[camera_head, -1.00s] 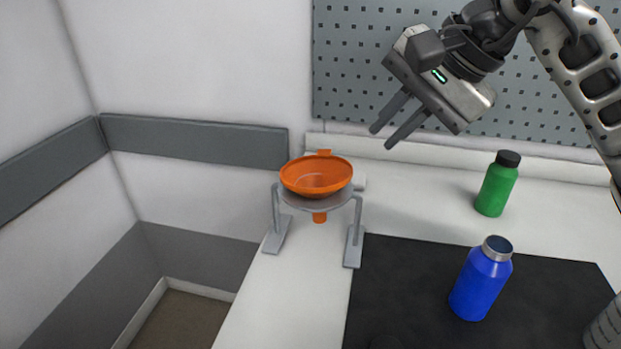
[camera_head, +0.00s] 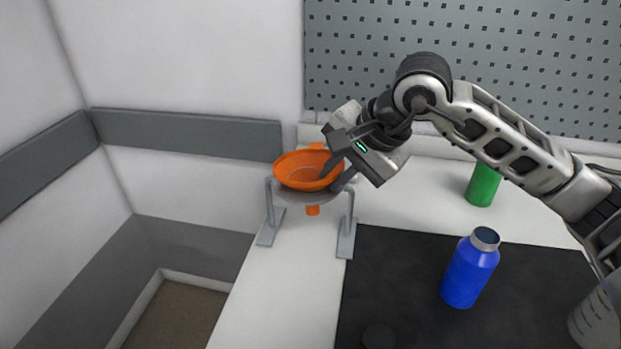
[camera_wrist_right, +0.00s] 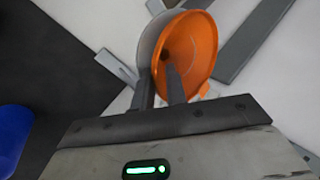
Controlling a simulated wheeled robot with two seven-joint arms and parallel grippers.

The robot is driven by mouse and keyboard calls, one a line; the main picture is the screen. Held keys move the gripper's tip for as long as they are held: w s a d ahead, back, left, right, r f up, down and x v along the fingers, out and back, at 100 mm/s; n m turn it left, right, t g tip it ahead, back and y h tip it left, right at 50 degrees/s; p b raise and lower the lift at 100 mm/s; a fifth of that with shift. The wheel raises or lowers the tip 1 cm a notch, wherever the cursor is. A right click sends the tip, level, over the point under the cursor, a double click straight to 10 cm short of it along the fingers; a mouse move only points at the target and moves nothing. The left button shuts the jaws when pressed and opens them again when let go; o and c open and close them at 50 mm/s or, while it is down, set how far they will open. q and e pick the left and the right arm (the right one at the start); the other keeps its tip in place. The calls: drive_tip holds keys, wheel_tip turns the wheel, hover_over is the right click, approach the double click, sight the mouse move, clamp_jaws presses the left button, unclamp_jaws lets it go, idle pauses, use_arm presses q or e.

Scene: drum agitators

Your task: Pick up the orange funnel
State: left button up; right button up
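The orange funnel (camera_head: 300,172) sits upright in the ring of a grey stand (camera_head: 346,235), its spout showing below the ring. My right gripper (camera_head: 328,184) is at the funnel's right side, pointing down and left. Its fingers are apart, one inside the bowl and one outside, with the rim between them. In the right wrist view the funnel (camera_wrist_right: 192,50) lies ahead of the open fingers (camera_wrist_right: 160,82), one finger over the orange bowl and the other by the ring. I cannot tell whether either finger touches the rim. My left gripper is not in view.
A blue bottle (camera_head: 468,272) stands on the black mat (camera_head: 400,290). A green bottle (camera_head: 483,185) stands behind it, its top hidden by my right arm. A clear container (camera_head: 597,322) is at the lower right. A pegboard wall (camera_head: 480,60) stands behind the white worktop.

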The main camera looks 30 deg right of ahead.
drive_tip(key=shift+c, duration=0.3)
clamp_jaws()
